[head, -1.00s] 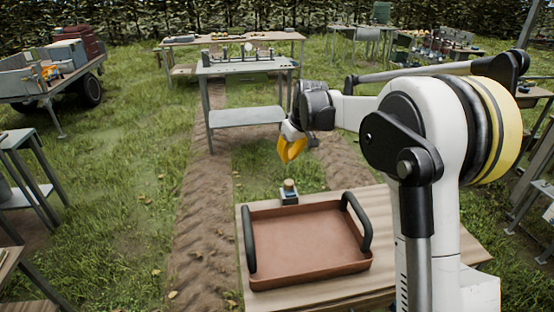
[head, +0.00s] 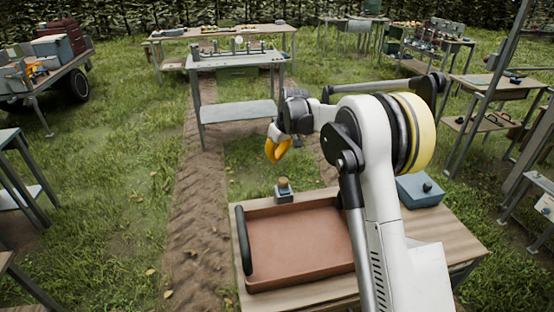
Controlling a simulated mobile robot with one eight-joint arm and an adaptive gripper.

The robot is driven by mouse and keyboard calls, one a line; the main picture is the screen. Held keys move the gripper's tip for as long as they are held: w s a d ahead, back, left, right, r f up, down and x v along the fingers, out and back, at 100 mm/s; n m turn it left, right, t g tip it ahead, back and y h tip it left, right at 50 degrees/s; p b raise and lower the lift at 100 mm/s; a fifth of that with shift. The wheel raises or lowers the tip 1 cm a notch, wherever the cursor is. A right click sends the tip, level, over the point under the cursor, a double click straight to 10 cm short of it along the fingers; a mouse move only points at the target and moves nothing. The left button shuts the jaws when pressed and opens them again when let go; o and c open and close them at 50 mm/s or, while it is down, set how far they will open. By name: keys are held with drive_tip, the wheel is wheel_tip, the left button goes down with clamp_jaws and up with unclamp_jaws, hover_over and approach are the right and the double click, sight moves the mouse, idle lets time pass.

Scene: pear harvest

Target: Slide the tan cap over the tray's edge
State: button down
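The tray (head: 300,283) is reddish-brown with dark handles and lies empty on a wooden table. A small tan cap (head: 283,182) sits on top of a grey block (head: 284,196) at the tray's far edge. My gripper (head: 277,158), with yellow fingers, hangs above and beyond the cap, apart from it. Its fingers are curved and no object shows between them; whether the tips touch is too small to tell. My arm hides the tray's right side and most of its right handle.
A blue-grey box (head: 420,190) with a dark knob stands on the wooden table (head: 455,232) to the right of my arm. A grey metal table (head: 238,110) stands farther back. Grass and a dirt track lie between.

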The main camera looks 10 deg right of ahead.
sight(280, 180)
wheel_tip(280, 180, down, 6)
drive_tip(key=s+b, duration=0.1)
drive_tip(key=b, duration=0.2)
drive_tip(key=shift+s+d+f, duration=0.15)
drive_tip(key=shift+s+d, duration=0.15)
drive_tip(key=shift+d, duration=0.1)
drive_tip(key=s, duration=0.4)
drive_tip(key=shift+s, duration=0.15)
